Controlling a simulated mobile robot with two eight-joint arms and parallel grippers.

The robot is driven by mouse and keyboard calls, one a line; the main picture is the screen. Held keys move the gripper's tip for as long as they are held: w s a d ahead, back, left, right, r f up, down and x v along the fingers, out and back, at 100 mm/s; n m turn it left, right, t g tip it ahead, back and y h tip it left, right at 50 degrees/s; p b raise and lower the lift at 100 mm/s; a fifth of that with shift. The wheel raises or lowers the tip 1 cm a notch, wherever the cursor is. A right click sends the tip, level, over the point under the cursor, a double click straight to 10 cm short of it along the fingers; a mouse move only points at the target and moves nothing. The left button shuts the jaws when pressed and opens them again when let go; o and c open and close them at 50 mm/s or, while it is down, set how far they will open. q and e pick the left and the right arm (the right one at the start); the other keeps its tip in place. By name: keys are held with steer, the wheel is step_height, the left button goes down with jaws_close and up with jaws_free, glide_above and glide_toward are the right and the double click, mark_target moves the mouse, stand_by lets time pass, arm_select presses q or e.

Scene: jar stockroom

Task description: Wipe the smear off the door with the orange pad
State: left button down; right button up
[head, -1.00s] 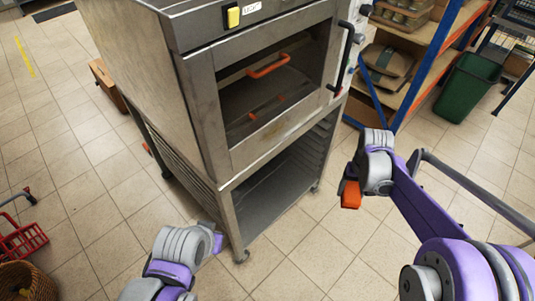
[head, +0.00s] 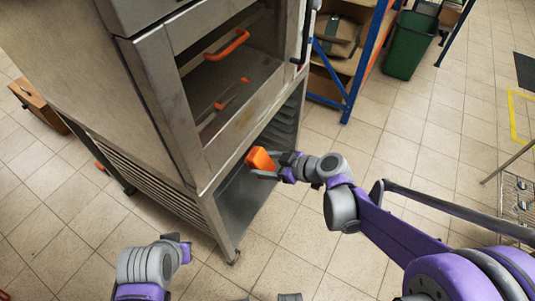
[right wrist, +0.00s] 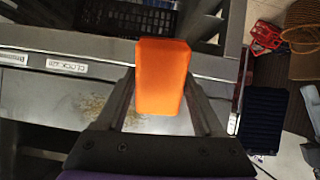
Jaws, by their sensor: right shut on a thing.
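My right gripper (head: 268,172) is shut on the orange pad (head: 260,159), which is in front of the lower part of the oven door (head: 215,135). In the right wrist view the pad (right wrist: 162,78) stands between the two fingers, with a steel surface behind it. A brownish smear (right wrist: 90,104) marks that steel, left of the pad and partly hidden by the gripper.
The steel oven stands on an open rack (head: 240,205) with wheels. An orange bar (head: 227,44) shows at the door window. A blue and orange shelf (head: 357,70) and a green bin (head: 410,45) stand behind at the right. The tiled floor in front is clear.

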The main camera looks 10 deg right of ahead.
mark_target(232, 134)
steer(key=y, duration=0.1)
steer(key=r+y+b, duration=0.1)
steer(key=r+n+y, duration=0.1)
steer(key=shift+a+r+t+y, duration=0.1)
steer(key=shift+a+t+y, duration=0.2)
steer(key=shift+t, duration=0.1)
steer(key=r, duration=0.1)
steer(key=r+t+y+b, duration=0.1)
steer(key=d+r+t+b, duration=0.1)
steer(key=shift+s+r+m+y, duration=0.25)
steer(key=shift+r+m+y, duration=0.05)
steer(key=shift+y, duration=0.1)
steer(key=shift+d+r+t, duration=0.1)
steer(key=shift+r+t, duration=0.15)
steer(key=shift+t, duration=0.05)
steer(key=shift+x, duration=3)
steer(key=shift+x, duration=0.95)
steer(key=shift+w+d, duration=0.1)
